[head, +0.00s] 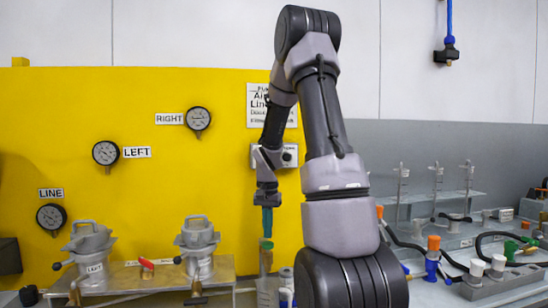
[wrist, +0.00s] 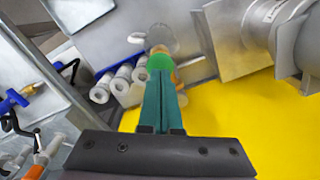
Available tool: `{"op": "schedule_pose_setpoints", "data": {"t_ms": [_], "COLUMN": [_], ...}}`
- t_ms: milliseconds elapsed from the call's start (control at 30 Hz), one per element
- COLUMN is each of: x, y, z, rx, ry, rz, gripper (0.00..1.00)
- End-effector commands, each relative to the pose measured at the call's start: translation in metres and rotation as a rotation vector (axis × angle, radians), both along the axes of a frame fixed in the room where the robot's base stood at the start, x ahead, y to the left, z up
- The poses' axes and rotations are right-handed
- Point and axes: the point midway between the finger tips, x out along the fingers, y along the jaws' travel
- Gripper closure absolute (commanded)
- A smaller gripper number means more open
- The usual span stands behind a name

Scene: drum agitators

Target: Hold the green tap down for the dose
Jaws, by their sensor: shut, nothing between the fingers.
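The green tap (head: 266,245) is a small green cap in front of the yellow panel, above a clear graduated cylinder (head: 265,288). My gripper (head: 267,234) points straight down over it, its teal fingers shut together and empty. In the wrist view the shut fingertips (wrist: 160,76) end at the green tap (wrist: 160,62), which shows just past them. The tips look to be on the tap or very close above it; I cannot tell whether it is pressed down. An orange-brown part (wrist: 176,78) shows beside the tap, partly hidden by the fingers.
Two metal drums, the left one (head: 91,247) and another (head: 198,241), stand on a metal bench left of my gripper. A red-handled valve (head: 147,265) sits between them. White rolls (wrist: 118,80) lie close to the tap. Hoses and fittings crowd the right bench (head: 420,285).

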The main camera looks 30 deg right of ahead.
Motion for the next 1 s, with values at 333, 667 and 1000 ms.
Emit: {"op": "schedule_pose_setpoints", "data": {"t_ms": [333, 667, 1000], "x": [0.0, 0.0, 0.0], "y": [0.0, 0.0, 0.0], "z": [-0.01, -0.023, -0.028], "rx": [0.001, -0.001, 0.0], "ry": [0.002, 0.001, 0.001], "rz": [-0.001, 0.001, 0.0], "gripper": [1.0, 1.0, 1.0]}}
